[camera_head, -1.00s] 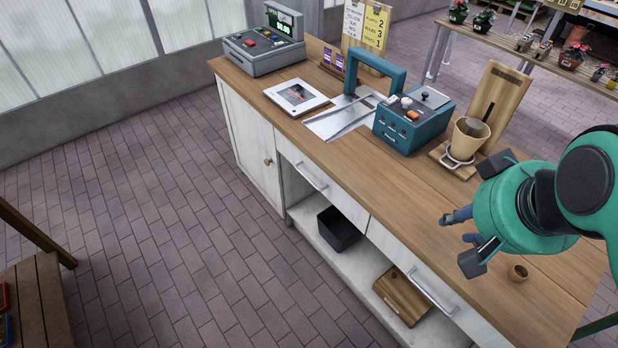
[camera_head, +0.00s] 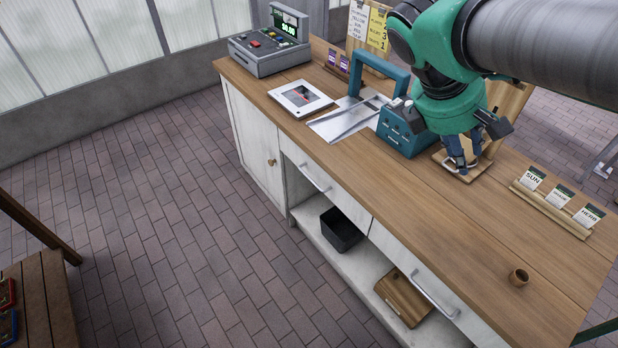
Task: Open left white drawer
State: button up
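The left white drawer (camera_head: 340,201) is in the upper front of the wooden-topped counter, and it looks shut. Its metal bar handle (camera_head: 314,178) runs along its front. A second white drawer (camera_head: 395,262) with a similar handle (camera_head: 435,294) is to its right and also looks shut. My gripper (camera_head: 461,165) points down over the counter top, right of the teal machine and well behind and to the right of the left handle. It is not touching either handle.
A white cabinet door (camera_head: 255,145) is left of the drawers. A black bin (camera_head: 342,231) and a wooden box (camera_head: 403,297) sit on the shelf below. A teal machine (camera_head: 405,135), tablet (camera_head: 300,98) and register (camera_head: 268,54) stand on top. The brick floor in front is clear.

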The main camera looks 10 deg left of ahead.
jog(key=w+a+r+n+t+h+p, duration=0.15)
jog(key=w+a+n+t+h, duration=0.4)
jog(key=w+a+n, duration=1.25)
jog(key=w+a+f+n+t+h, duration=0.1)
jog(key=w+a+f+n+t, duration=0.15)
jog(key=a+n, duration=0.65)
jog(key=w+a+f+n+t+h, duration=0.1)
jog(key=w+a+n+t+h, duration=0.2)
jog(key=a, duration=1.3)
jog(key=y, duration=0.1)
send_near(309, 178)
notch_tip(309, 178, down, 2)
jog(key=s+a, duration=0.2)
jog(key=a, duration=0.1)
jog(key=shift+s+d+m+t, duration=0.1)
jog(key=shift+d+m+t, duration=0.15)
jog(key=shift+m+t, duration=0.15)
jog(key=b+x, duration=0.1)
jog(key=x, duration=1.2)
jog(key=shift+w+d+b, duration=0.25)
jog(key=shift+w+b, duration=0.05)
jog(key=shift+w, duration=0.05)
jog(key=shift+c, duration=0.5)
